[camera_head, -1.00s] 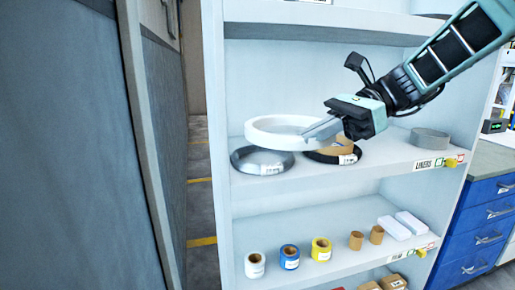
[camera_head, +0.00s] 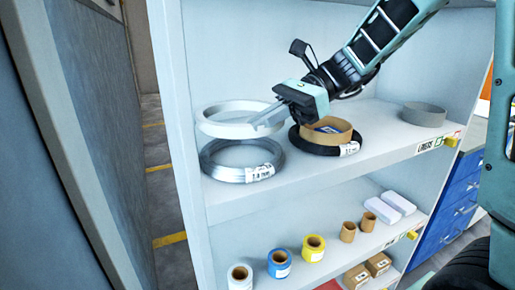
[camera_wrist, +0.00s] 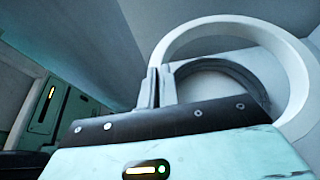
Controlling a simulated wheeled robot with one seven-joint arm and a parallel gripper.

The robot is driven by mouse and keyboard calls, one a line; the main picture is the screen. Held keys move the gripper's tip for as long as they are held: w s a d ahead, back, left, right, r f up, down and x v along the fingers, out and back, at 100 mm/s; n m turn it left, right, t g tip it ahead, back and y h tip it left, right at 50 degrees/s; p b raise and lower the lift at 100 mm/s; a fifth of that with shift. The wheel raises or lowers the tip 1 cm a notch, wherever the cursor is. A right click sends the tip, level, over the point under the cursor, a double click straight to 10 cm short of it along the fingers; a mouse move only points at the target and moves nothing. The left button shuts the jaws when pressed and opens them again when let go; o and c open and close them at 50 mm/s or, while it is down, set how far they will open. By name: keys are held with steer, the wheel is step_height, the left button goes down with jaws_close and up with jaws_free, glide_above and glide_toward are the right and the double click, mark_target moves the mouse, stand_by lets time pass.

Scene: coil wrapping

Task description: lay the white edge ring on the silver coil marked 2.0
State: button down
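The white edge ring (camera_head: 206,126) is held roughly level in the air above the silver coil (camera_head: 210,168), apart from it and over its rear part. The silver coil lies flat on the upper shelf at the left, with a white label on its front right whose number is too small to read surely. My gripper (camera_head: 264,121) is shut on the right side of the white ring. In the wrist view the ring (camera_wrist: 297,85) reaches up and right from my fingers (camera_wrist: 158,88), and a dark round coil shows through it.
A black coil (camera_head: 310,146) with a brown ring (camera_head: 336,137) on it lies right of the silver coil. A grey ring (camera_head: 426,114) lies farther right. The lower shelf holds rolls (camera_head: 313,250) and white boxes (camera_head: 397,202). The shelf's left side wall (camera_head: 180,100) is close to the ring.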

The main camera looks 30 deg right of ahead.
mark_target(264, 164)
steer(key=shift+f+b, duration=0.45)
steer(key=shift+f, duration=2.1)
steer(key=shift+f, duration=0.6)
steer(key=c, duration=1.6)
jaws_free()
steer(key=shift+c, duration=0.2)
steer(key=shift+r, duration=0.15)
steer(key=r+p+v, duration=0.1)
steer(key=v, duration=1.1)
